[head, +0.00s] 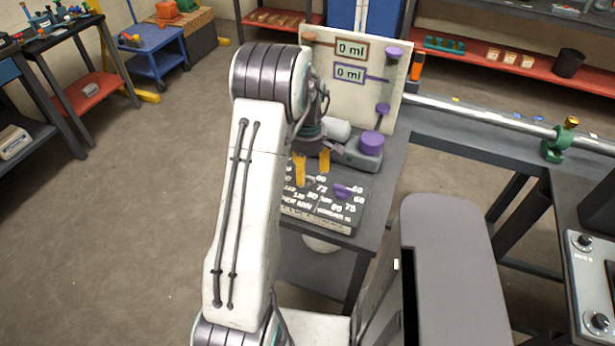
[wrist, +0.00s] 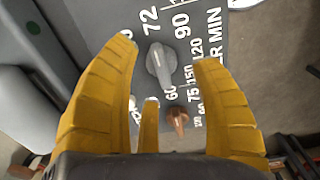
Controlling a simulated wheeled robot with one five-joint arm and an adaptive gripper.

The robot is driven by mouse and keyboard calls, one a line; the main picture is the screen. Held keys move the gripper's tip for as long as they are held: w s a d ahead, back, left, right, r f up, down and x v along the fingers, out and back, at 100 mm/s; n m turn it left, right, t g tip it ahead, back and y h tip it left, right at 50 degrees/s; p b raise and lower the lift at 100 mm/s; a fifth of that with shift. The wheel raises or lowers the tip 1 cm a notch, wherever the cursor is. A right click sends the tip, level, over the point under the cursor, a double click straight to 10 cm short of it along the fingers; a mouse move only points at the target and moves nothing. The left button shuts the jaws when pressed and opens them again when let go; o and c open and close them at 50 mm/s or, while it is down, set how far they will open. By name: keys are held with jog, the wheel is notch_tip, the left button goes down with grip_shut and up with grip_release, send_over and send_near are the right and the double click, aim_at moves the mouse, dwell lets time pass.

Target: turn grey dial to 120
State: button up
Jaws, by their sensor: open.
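The grey dial (wrist: 159,64) has a long raised handle and sits on a dark panel (wrist: 230,60) with white numbers, among them 72, 90 and 120. The handle lies along the picture's up-down direction, slightly slanted; I cannot tell which end points. My gripper (wrist: 165,50) is open, its yellow fingers on either side of the dial with visible gaps. Whether they touch it is unclear. In the head view my gripper (head: 312,176) hangs over the panel (head: 320,215), and I cannot make out the grey dial there.
A copper dial (wrist: 178,118) sits close to the grey one. In the head view a purple dial (head: 342,190) is right of my gripper. A grey machine with a purple cap (head: 371,144) and an upright board with two "0 ml" signs (head: 352,49) stand behind.

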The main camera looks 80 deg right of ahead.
aim_at(307, 177)
jog(key=shift+f, duration=1.85)
jog(key=shift+a, duration=0.1)
jog(key=c, duration=1.2)
